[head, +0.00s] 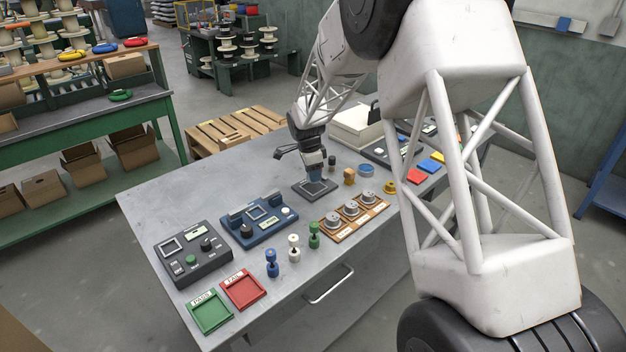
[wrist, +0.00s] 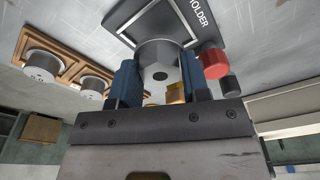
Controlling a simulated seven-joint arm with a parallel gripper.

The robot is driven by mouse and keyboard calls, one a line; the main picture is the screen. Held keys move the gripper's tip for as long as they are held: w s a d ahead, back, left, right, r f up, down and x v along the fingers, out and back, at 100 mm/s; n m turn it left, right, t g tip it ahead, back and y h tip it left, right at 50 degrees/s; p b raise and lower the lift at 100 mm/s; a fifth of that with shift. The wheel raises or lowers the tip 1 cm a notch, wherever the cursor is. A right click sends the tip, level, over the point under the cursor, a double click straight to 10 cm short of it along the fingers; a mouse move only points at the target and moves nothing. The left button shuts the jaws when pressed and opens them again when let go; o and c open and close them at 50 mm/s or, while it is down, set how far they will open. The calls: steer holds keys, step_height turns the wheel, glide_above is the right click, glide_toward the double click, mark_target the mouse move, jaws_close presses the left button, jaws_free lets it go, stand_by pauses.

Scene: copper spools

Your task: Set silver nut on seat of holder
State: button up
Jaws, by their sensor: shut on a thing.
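My gripper (wrist: 161,82) has its blue fingers shut on the silver nut (wrist: 159,62), a hexagonal grey piece with a dark hole. The holder (wrist: 207,42) is a dark plate labelled HOLDER with a light square frame, seen behind the nut in the wrist view. The nut overlaps the framed seat there; I cannot tell whether it touches it. In the head view my gripper (head: 315,172) points down right over the holder (head: 329,188). The nut is hidden or too small to make out there.
A wooden tray (head: 343,234) with several silver spools stands close by, also at left in the wrist view (wrist: 73,70). A red cylinder (wrist: 214,63) and a black one (wrist: 230,85) are beside the holder. Dark panels (head: 192,252), green (head: 209,312) and red (head: 243,289) trays lie nearer.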

steer(key=shift+f, duration=1.5)
steer(key=shift+f, duration=0.3)
steer(key=o, duration=1.1)
steer(key=shift+c, duration=0.2)
steer(key=shift+r, duration=0.15)
steer(key=r, duration=0.4)
steer(key=a+r, duration=0.1)
steer(key=r, duration=0.7)
steer(key=shift+s+a, duration=0.2)
steer(key=shift+s, duration=0.05)
steer(key=shift+r, duration=0.1)
steer(key=shift+d, duration=0.1)
